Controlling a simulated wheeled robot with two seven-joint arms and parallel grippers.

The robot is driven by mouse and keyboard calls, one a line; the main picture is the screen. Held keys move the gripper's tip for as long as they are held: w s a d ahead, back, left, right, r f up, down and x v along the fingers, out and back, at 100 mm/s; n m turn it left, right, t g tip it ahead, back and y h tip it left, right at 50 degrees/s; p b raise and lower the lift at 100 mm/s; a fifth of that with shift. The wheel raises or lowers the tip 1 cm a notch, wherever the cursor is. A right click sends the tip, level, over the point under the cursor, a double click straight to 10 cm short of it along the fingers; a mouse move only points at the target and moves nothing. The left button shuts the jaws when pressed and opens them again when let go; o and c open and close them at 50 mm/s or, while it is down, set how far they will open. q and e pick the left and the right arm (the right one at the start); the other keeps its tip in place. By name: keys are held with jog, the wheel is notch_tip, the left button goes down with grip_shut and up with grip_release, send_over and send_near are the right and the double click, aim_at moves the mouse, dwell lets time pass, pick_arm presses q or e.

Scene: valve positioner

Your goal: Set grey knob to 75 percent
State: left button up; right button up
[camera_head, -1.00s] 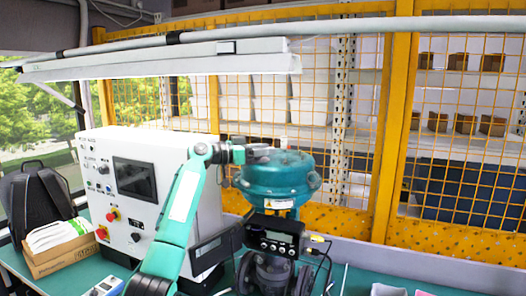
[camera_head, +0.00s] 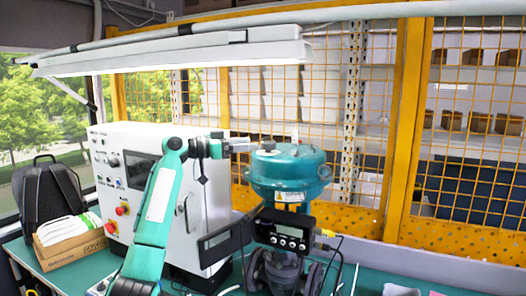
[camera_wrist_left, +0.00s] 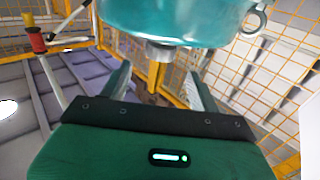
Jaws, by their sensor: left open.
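The teal valve actuator (camera_head: 285,170) stands upright on the bench right of centre. Below it is the black positioner (camera_head: 283,232) with a small display and several small buttons. A short grey cylinder (camera_wrist_left: 165,50), possibly the grey knob, sticks out from the teal body (camera_wrist_left: 180,15) in the left wrist view; I cannot read any setting on it. My left gripper (camera_head: 243,146) is at the upper left edge of the actuator. In the left wrist view its fingers (camera_wrist_left: 160,88) are apart with nothing between them, and the grey cylinder shows beyond. My right gripper is not in view.
A white control cabinet (camera_head: 105,210) with a dark screen and red knobs stands at left, close behind my left arm. A cardboard box (camera_head: 70,240) and black backpack (camera_head: 45,190) are further left. A yellow mesh fence (camera_head: 405,110) stands behind.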

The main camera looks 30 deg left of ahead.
pick_arm(q)
jog(key=shift+b+v, duration=0.5)
jog(key=shift+v, duration=1.85)
